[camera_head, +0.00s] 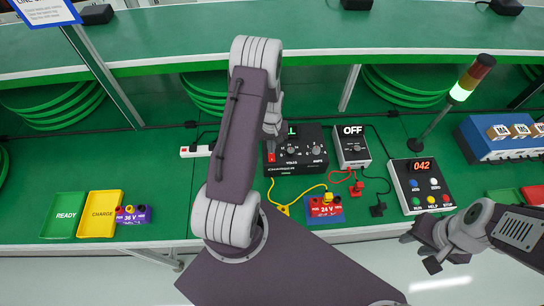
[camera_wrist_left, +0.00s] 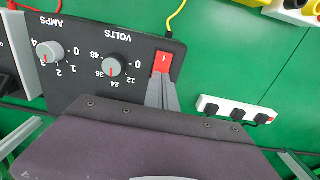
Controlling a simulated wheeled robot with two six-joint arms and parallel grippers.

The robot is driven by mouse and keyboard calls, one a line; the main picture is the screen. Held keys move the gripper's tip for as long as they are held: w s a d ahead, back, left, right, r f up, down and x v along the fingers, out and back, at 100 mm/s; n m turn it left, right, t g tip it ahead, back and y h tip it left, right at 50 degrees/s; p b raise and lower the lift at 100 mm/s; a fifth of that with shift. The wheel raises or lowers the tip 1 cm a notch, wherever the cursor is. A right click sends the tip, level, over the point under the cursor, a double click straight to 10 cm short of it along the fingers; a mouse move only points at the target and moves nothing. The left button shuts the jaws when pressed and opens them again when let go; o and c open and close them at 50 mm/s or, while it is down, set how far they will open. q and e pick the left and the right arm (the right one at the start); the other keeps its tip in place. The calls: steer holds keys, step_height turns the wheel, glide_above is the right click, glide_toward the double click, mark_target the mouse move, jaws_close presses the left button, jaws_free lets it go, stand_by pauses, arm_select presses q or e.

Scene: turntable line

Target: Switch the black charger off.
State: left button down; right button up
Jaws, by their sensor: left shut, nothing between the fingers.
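The black charger (camera_head: 312,165) stands on the green bench behind my left arm, with VOLTS and AMPS knobs. Its display shows a sliver of green, mostly hidden by the arm. Its red rocker switch (camera_head: 271,157) is at the left of its face. In the left wrist view the charger (camera_wrist_left: 90,90) appears upside down, and the switch (camera_wrist_left: 162,62) carries a white mark. My left gripper (camera_wrist_left: 158,82) is shut and empty, its tips at the switch's edge; contact is unclear. My right gripper (camera_head: 420,252) is open and empty by the bench's front edge.
A white charger (camera_head: 352,160) reading OFF stands right of the black one. A red 24 V battery (camera_head: 325,211), yellow clip (camera_head: 284,209) and leads lie in front. A button box (camera_head: 420,185), lamp post (camera_head: 436,124) and power strip (camera_head: 197,151) stand nearby. Trays lie far left.

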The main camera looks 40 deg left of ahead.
arm_select(q)
steer(key=shift+f+b, duration=0.45)
steer(key=shift+f, duration=0.2)
step_height(320, 180, up, 7)
steer(key=p, duration=0.6)
steer(key=shift+r, duration=0.1)
stand_by(0.6)
